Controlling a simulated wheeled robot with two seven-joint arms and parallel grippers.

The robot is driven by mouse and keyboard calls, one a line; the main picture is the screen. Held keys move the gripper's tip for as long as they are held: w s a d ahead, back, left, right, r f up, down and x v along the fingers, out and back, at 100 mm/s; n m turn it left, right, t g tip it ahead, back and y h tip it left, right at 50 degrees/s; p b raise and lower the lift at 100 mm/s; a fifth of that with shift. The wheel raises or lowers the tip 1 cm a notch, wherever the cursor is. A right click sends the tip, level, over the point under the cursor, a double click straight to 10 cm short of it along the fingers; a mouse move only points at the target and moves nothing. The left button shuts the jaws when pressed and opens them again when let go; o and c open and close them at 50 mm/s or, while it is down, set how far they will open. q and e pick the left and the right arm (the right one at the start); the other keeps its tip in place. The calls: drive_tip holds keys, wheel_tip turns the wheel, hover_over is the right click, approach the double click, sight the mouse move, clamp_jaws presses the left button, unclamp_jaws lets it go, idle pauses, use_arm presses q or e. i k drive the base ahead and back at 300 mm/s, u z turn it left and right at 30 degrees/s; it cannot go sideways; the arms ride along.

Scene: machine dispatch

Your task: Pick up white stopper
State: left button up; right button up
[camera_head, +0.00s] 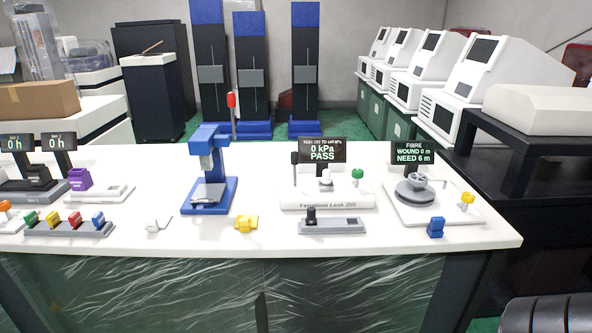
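A small white stopper-like piece (325,178) stands upright on the white leak tester (340,201), below its display reading "0 kPa PASS". Another small white piece (153,227) lies on the white table near its front edge, left of the blue press; its exact shape is too small to tell. I cannot tell for sure which of the two is the white stopper. Neither of my grippers shows in this view, and nothing is seen touching either white piece.
The white table (270,235) also carries a blue press (209,180), a yellow block (246,223), a grey holder (331,226) with a black piece, a fibre winder (417,192), a blue block (435,227) and a rack of coloured pieces (68,229). The front middle is mostly clear.

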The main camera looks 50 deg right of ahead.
sight(327, 179)
drive_tip(key=i, duration=0.7)
drive_tip(key=z, duration=0.85)
